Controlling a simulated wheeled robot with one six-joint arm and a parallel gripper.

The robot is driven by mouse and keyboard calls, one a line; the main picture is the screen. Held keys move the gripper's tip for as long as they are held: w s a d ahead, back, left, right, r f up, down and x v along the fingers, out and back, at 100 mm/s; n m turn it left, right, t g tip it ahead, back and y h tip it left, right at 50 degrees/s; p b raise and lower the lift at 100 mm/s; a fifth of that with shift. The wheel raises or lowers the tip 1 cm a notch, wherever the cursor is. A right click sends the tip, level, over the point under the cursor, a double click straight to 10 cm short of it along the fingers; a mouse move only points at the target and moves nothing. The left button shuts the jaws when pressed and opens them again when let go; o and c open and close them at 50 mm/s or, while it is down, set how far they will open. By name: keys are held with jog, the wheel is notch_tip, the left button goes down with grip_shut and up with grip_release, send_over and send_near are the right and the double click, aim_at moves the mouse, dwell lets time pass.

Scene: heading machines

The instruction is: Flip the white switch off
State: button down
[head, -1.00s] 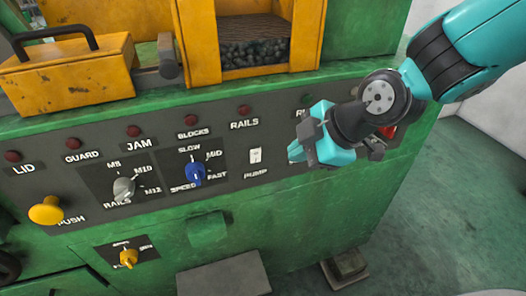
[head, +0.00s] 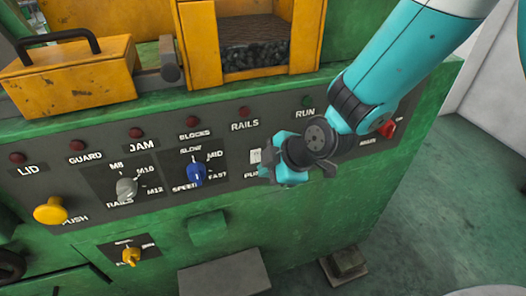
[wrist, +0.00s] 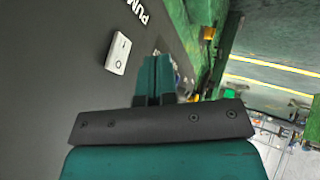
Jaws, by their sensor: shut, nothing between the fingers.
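The white switch (head: 255,156) is a small rocker on the dark control panel, above the PUMP label that my gripper partly covers. In the wrist view the white switch (wrist: 118,54) shows with a line mark and a round mark on its face. My gripper (head: 268,170) is in front of the panel, just right of and slightly below the switch. In the wrist view my gripper (wrist: 158,68) has its teal fingers together with nothing between them, a little to the right of the switch. I cannot tell whether the fingertips touch the panel.
A blue selector knob (head: 196,173), a grey knob (head: 126,188) and a yellow push button (head: 51,210) sit to the left on the panel. A red switch (head: 387,130) is to the right. A green ledge (head: 208,228) juts out below the panel.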

aim_at(255, 151)
jog(key=w, duration=0.2)
jog(key=w+a+p, duration=0.1)
jog(key=shift+w+r, duration=0.3)
jog(key=shift+r, duration=0.1)
jog(key=shift+w+f+b, duration=0.1)
jog(key=shift+w+b, duration=0.2)
jog(key=shift+r, duration=0.2)
jog(key=shift+w+r+p, duration=0.1)
jog(key=shift+r+p, duration=0.4)
jog(key=shift+r, duration=0.3)
